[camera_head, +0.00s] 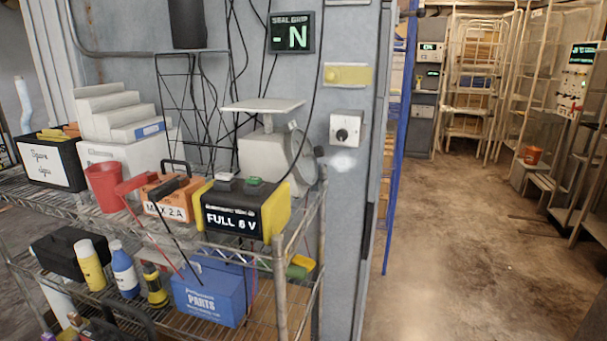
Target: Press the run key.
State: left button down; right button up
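A yellow and black box (243,209) sits at the right end of the wire shelf's top level, its front display reading "FULL 6 V". On its top are a green key (254,182) and a pale grey key (226,177) on dark mounts. No lettering on either key is readable, so I cannot tell from print which is the run key. Neither of my grippers is in view.
An orange box (166,199) marked "MAX 2 A", with red and black leads, stands left of the yellow box. A scale (268,150) stands behind. A red cup (104,186) and a blue parts box (209,292) are nearby. Floor at right (450,240) is clear.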

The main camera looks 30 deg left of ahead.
aim_at(252, 181)
jog(key=i+j+u, duration=0.2)
jog(key=i+u, duration=0.45)
jog(key=u, duration=0.15)
jog(key=i+u, duration=0.45)
jog(key=k, duration=0.05)
